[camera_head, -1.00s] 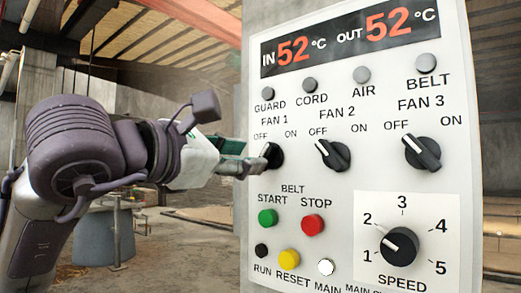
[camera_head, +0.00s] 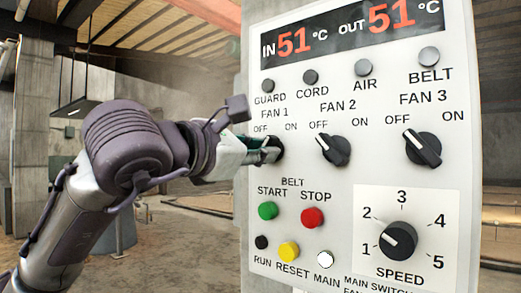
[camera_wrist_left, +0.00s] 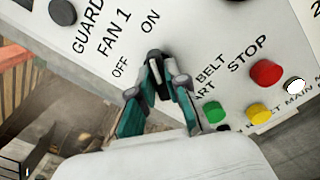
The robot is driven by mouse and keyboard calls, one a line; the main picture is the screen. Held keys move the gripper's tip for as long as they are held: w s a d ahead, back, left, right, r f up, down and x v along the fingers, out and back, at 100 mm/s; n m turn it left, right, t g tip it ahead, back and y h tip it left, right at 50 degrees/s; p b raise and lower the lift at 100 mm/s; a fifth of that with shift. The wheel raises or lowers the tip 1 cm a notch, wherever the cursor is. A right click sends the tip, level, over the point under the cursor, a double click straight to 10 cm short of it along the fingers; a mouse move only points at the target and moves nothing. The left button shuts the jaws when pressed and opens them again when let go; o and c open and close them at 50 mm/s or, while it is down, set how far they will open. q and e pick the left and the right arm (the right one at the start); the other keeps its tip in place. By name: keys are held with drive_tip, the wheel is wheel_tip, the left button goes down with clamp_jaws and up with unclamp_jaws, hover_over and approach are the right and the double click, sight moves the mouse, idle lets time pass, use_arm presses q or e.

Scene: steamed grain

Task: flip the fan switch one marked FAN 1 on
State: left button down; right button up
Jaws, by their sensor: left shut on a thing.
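The FAN 1 switch is a black rotary knob (camera_head: 275,150) on the white panel, under the FAN 1 label with OFF at left and ON at right. My left gripper (camera_head: 268,150) comes in from the left and is shut on this knob. In the left wrist view the knob (camera_wrist_left: 154,56) shows between the two green-lined fingertips (camera_wrist_left: 164,76), near the OFF and ON marks. The fingers cover part of the knob, so I cannot tell exactly which mark it points to. My right gripper is out of view.
The FAN 2 knob (camera_head: 332,149) is close to the right, and the FAN 3 knob (camera_head: 422,150) is further right. Below are the green START button (camera_head: 268,210), the red STOP button (camera_head: 312,217) and the SPEED dial (camera_head: 398,239).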

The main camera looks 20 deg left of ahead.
use_arm(q)
drive_tip(key=shift+m+b, duration=0.3)
drive_tip(key=shift+m, duration=0.2)
drive_tip(key=c, duration=1.2)
unclamp_jaws()
drive_tip(key=shift+o, duration=0.2)
drive_tip(key=v, duration=1.2)
